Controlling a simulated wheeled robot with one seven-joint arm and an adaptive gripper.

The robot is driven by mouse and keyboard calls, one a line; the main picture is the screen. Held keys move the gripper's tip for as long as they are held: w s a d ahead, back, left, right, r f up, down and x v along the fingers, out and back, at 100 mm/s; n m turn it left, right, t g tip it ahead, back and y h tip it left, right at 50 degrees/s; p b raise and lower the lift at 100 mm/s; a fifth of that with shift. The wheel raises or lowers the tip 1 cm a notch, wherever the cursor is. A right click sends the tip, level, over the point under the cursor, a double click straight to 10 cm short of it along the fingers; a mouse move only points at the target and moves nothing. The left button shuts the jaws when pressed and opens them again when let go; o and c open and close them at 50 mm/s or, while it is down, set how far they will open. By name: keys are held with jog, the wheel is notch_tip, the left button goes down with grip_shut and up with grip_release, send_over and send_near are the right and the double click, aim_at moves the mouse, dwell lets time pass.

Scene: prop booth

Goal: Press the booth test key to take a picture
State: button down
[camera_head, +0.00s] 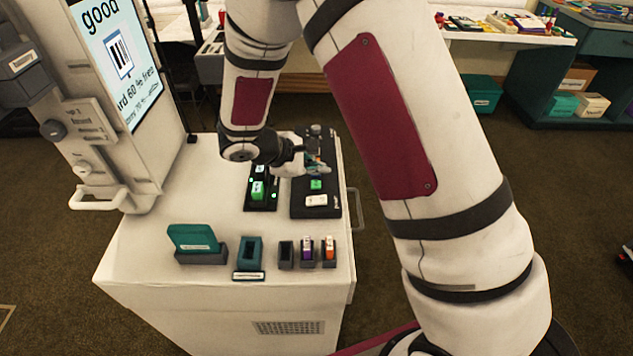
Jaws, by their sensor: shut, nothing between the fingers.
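A black panel (300,208) lies on the right side of the white cabinet top. It carries a small green key (316,184) and a white key or label plate (316,200). The labels are too small to read, so I cannot tell which is the test key. My gripper (320,169) is shut and empty over the far part of the black panel, just beyond the green key. I cannot tell whether it touches anything; my wrist hides part of both panels.
A lit screen (118,60) reading "good" stands on the left. Along the cabinet's (170,290) front edge stand a teal box (193,238), a teal holder (249,252) and several small dark holders, two with coloured items. Between screen and panels the top is bare.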

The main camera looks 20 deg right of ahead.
aim_at(318, 186)
jog(key=shift+r+p, duration=0.7)
jog(key=shift+r, duration=0.85)
jog(key=shift+r, duration=0.1)
jog(key=s+d+r+m+g+y+p, duration=0.15)
jog(key=s+r+m, duration=0.25)
jog(key=s+r, duration=0.4)
jog(key=s+d+r+m+y, duration=0.25)
jog(key=s+r, duration=0.35)
jog(key=r, duration=0.4)
jog(key=s+a+r+m+t+y+p, duration=0.1)
jog(key=s+a+r+m+y, duration=0.1)
jog(key=s, duration=0.6)
jog(key=s+a+r+m+t+y+p, duration=0.1)
jog(key=s+r+m, duration=0.3)
jog(key=s, duration=0.5)
jog(key=shift+s+a+r+t+y, duration=0.15)
jog(key=shift+a+r+t+y, duration=0.3)
jog(key=shift+y, duration=0.45)
jog(key=shift+d+r, duration=0.1)
